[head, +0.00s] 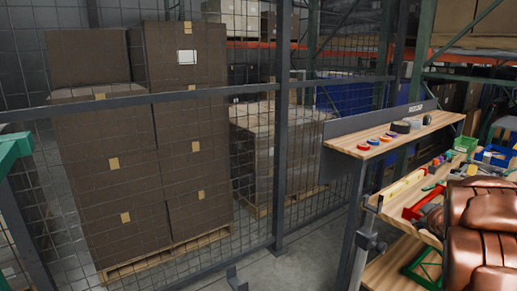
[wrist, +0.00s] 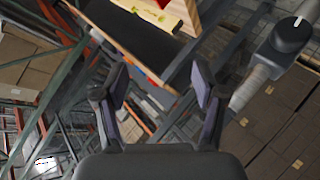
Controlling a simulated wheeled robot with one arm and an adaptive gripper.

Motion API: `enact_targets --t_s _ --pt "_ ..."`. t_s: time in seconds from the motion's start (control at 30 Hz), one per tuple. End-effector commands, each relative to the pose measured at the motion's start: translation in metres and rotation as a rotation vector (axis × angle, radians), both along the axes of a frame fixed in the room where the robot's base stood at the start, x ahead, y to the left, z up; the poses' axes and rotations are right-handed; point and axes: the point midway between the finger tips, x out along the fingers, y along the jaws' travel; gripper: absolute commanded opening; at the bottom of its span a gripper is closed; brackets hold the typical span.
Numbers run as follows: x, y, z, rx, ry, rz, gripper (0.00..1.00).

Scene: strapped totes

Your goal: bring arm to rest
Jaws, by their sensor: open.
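My gripper (wrist: 158,90) shows in the wrist view with its two fingers spread apart and nothing between them. It hangs in free air, tilted against the scene, with shelving and floor far behind it. The wooden workbench (wrist: 207,10) is beyond the fingertips at the top of the wrist view. My gripper does not show in the head view.
A workbench (head: 399,131) with tape rolls and tools stands at the right in the head view. A brown leather seat (head: 482,225) is at the lower right. A wire mesh fence with a post (head: 282,130) separates stacked boxes (head: 187,110) on pallets.

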Motion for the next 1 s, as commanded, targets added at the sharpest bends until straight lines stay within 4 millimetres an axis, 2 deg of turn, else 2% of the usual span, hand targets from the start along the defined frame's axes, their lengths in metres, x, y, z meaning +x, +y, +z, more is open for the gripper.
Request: enact_targets --t_s 0.03,0.17,0.27,0.47,0.77,1.0 --pt "-0.007 0.011 0.013 0.009 0.014 -0.039 0.7" --pt "-0.035 0.032 0.027 0.052 0.072 -0.15 0.7" --pt "-0.061 0.054 0.03 0.1 0.128 -0.229 0.7" --pt "-0.121 0.111 0.031 0.219 0.254 -0.352 0.7" --pt "-0.233 0.222 0.015 0.423 0.526 -0.446 0.7" --pt "-0.339 0.317 0.008 0.561 0.803 -0.439 0.7"
